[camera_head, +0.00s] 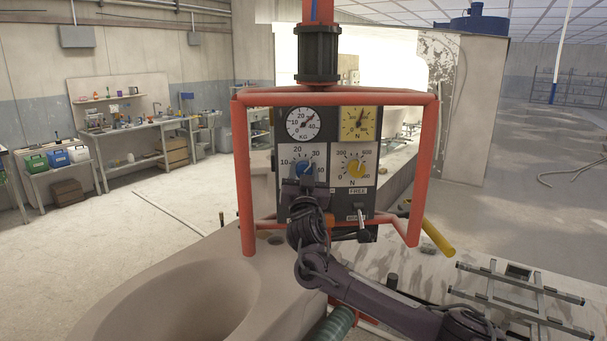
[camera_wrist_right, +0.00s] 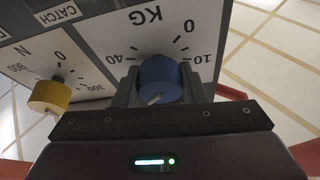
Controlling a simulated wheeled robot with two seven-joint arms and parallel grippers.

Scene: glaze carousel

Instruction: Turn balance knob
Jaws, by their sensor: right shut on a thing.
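The control panel (camera_head: 331,200) hangs inside a red-orange frame (camera_head: 429,150). Its blue knob (camera_head: 306,164), ringed by a KG scale, is on the left and partly hidden by my gripper. My right gripper (camera_head: 305,182) reaches up to it from below. In the right wrist view the jaws stand on both sides of the blue knob (camera_wrist_right: 160,78), shut on it, with a white mark on its face. A yellow knob (camera_head: 356,169) with an N scale is beside it and also shows in the wrist view (camera_wrist_right: 47,98). My left gripper is out of view.
Above the knobs are a white KG dial (camera_head: 303,123) and a yellow N dial (camera_head: 358,123). A small lever (camera_head: 361,217) sits below the yellow knob, near a FREE label. A large pale basin (camera_head: 185,300) lies in front; metal racks (camera_head: 515,300) are at the right.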

